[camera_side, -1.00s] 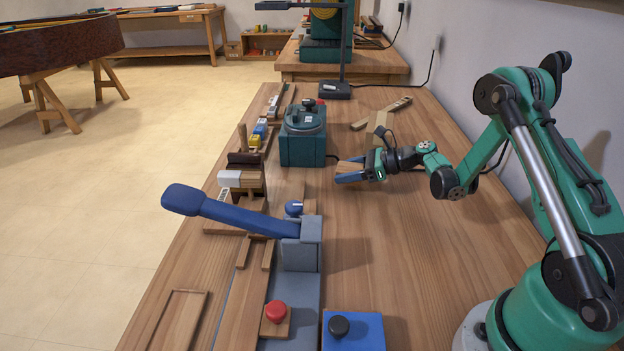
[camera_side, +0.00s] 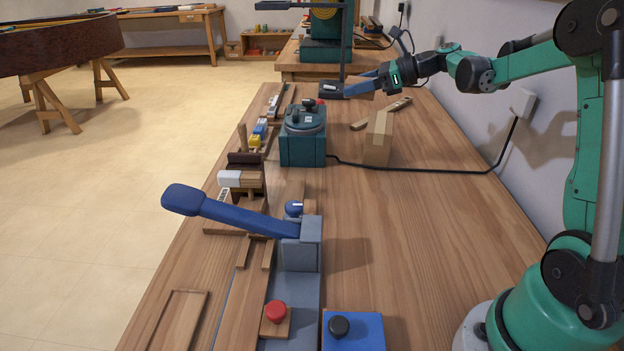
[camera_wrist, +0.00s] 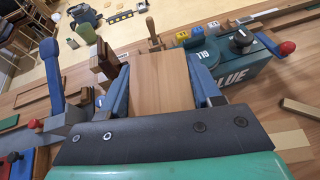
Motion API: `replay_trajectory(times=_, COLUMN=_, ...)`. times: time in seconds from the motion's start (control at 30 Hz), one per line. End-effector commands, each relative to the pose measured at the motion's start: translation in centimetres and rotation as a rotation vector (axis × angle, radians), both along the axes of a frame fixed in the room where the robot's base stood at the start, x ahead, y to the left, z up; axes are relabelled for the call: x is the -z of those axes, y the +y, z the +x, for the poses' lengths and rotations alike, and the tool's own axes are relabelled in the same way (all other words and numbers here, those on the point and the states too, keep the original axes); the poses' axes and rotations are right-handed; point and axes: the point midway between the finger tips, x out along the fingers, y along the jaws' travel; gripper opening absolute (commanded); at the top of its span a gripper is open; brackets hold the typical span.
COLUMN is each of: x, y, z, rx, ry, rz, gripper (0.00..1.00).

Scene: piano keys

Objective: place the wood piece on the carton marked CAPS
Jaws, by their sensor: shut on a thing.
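My gripper (camera_side: 354,87) is raised above the far part of the bench in the side view. Its blue fingers are shut on the wood piece, a flat light-brown block that fills the space between them in the wrist view (camera_wrist: 162,82). In the side view the piece is mostly hidden by the fingers. A tan box (camera_side: 376,143), possibly the carton, stands on the bench below and near the gripper. I cannot read a CAPS mark on it. The held piece is clear of the bench and apart from the box.
A teal box with a round top (camera_side: 303,143) stands left of the tan box. A black cable (camera_side: 430,169) crosses the bench to the wall. The bench's middle right is free.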

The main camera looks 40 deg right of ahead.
Motion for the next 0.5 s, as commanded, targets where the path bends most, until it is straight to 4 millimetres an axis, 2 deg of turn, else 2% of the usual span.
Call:
replay_trajectory(times=0.1, x=0.3, y=-4.1, z=1.5, rx=0.056, ry=0.000, rz=0.000, gripper=0.07)
replay_trajectory(times=0.3, x=1.4, y=-9.9, z=2.8, rx=0.138, ry=0.000, rz=0.000, gripper=0.07)
replay_trajectory(times=0.4, x=1.8, y=-11.8, z=2.9, rx=0.165, ry=0.000, rz=0.001, gripper=0.07)
replay_trajectory(times=0.5, x=2.4, y=-12.7, z=3.0, rx=0.180, ry=0.000, rz=0.000, gripper=0.07)
